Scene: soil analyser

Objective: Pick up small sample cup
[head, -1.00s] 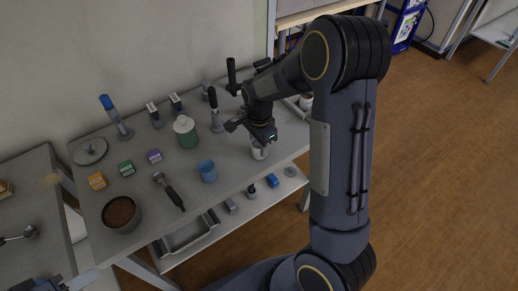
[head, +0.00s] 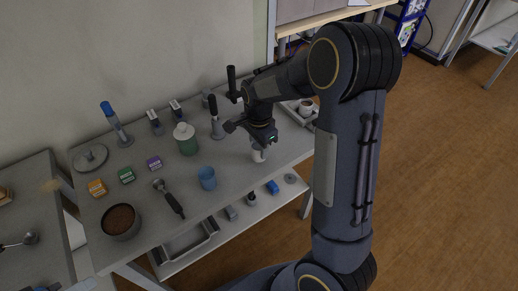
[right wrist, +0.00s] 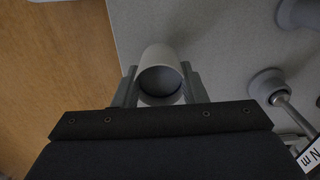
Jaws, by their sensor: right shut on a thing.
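The small sample cup (head: 258,155) is a pale grey-white cup near the front edge of the grey table in the head view. My right gripper (head: 261,143) comes down over it from above and partly hides it. In the right wrist view the cup (right wrist: 160,66) sits between the two fingers of my right gripper (right wrist: 160,86), and they are shut on its sides. I look partly into its dark inside. Whether its base is clear of the table is hard to tell. My left gripper does not show.
A blue cup (head: 207,178) and a black-handled tool (head: 169,198) lie to the left. A green-and-white jar (head: 186,139) and a torque-type handle tool (head: 216,120) stand behind. A bowl of soil (head: 120,220) is at the near left. A tray (head: 291,115) is to the right.

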